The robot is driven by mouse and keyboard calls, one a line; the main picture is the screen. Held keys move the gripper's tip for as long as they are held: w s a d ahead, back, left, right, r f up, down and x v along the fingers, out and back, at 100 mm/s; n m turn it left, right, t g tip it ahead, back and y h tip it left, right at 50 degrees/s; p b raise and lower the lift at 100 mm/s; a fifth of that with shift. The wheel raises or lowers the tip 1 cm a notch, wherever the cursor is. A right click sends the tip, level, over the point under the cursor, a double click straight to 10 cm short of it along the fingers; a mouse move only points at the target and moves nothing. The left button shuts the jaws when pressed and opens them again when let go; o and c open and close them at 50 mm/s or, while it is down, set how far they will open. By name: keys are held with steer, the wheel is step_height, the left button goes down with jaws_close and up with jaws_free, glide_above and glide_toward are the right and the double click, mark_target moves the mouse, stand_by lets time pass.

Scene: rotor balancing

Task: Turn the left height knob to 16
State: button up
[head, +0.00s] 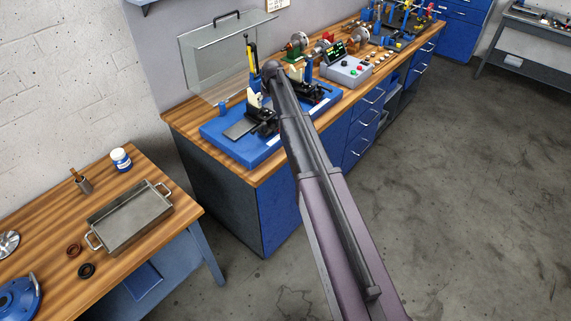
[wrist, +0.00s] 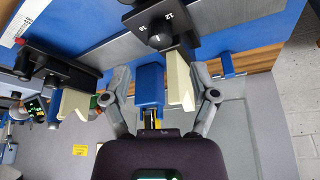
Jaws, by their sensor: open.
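The left height knob (wrist: 160,38) is a dark round knob on a black block, with the markings 12 and 16 legible beside it in the wrist view. It appears to belong to the left stand (head: 262,112) on the blue base (head: 225,140) in the head view. My gripper (wrist: 160,78) is open in the wrist view. Its fingers are apart, either side of a blue block (wrist: 150,85) and a cream upright piece (wrist: 180,80). The knob lies beyond the fingertips and apart from them. In the head view my arm hides most of the gripper and the knob.
A second black stand (wrist: 60,72) with a cream piece is at the left of the wrist view. A clear guard (head: 220,60) stands behind the base. A control box (head: 346,70) is to the right. A metal tray (head: 130,220) sits on the nearer bench.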

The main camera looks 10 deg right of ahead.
steer(key=shift+a+p+v, duration=0.25)
steer(key=shift+p+v, duration=3.1)
steer(key=shift+v, duration=0.6)
steer(key=s+f+g+b, duration=0.1)
steer(key=s+f+b, duration=0.3)
steer(key=s, duration=0.5)
steer(key=s+f+m+g+b, duration=0.1)
steer(key=s+f+b, duration=0.3)
steer(key=s, duration=0.5)
steer(key=s+f+g+b, duration=0.1)
steer(key=s+f+b, duration=0.4)
steer(key=s, duration=0.5)
steer(key=shift+f+h, duration=0.3)
steer(key=shift+f, duration=0.25)
steer(key=shift+a, duration=0.1)
